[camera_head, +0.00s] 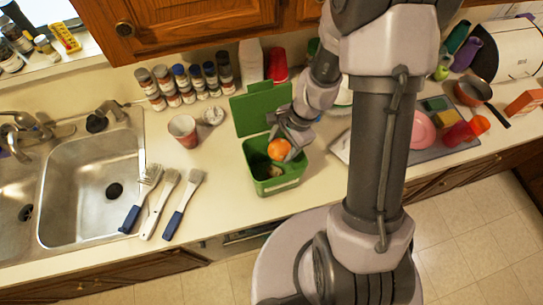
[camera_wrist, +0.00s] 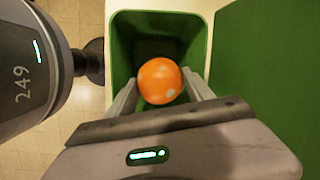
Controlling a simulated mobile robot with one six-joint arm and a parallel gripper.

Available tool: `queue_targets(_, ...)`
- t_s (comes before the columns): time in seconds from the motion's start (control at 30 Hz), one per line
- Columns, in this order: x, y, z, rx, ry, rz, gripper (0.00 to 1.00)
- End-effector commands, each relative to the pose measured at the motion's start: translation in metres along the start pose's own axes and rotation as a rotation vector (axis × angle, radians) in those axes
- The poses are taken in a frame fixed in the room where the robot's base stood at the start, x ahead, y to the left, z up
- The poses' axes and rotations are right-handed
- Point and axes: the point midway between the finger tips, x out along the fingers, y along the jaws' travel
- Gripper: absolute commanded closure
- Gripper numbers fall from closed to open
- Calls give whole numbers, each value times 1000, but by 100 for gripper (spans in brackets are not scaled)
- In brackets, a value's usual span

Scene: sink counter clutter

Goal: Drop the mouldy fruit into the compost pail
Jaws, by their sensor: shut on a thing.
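An orange fruit with pale spots (camera_head: 279,150) is held between the fingers of my gripper (camera_head: 290,140). In the wrist view the fruit (camera_wrist: 160,81) sits between the two grey fingertips (camera_wrist: 160,92), over the mouth of the green compost pail (camera_wrist: 124,50). In the head view the pail (camera_head: 277,186) stands on the counter with its green lid (camera_head: 262,108) raised at the back. The fruit is at about the height of the pail's rim or above; the exact height is hard to tell. Something dark and pale lies inside the pail, partly hidden.
Three brushes (camera_head: 158,205) lie left of the pail, beside the steel sink (camera_head: 90,180). A striped cup (camera_head: 184,130) and several small bottles (camera_head: 186,85) stand behind them. Right of my arm, a grey mat (camera_head: 450,145) holds a pink bowl (camera_head: 423,133) and other items.

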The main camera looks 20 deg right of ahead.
Motion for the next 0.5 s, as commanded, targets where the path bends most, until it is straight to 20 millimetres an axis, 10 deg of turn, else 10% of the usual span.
queue_targets(0.07, -2, 0, 0, 0, 0, -1, 88)
queue_targets(0.1, -2, 0, 0, 0, 0, -1, 38)
queue_targets(0.2, -2, 0, 0, 0, 0, -1, 18)
queue_targets(0.5, -2, 0, 0, 0, 0, 0, 15)
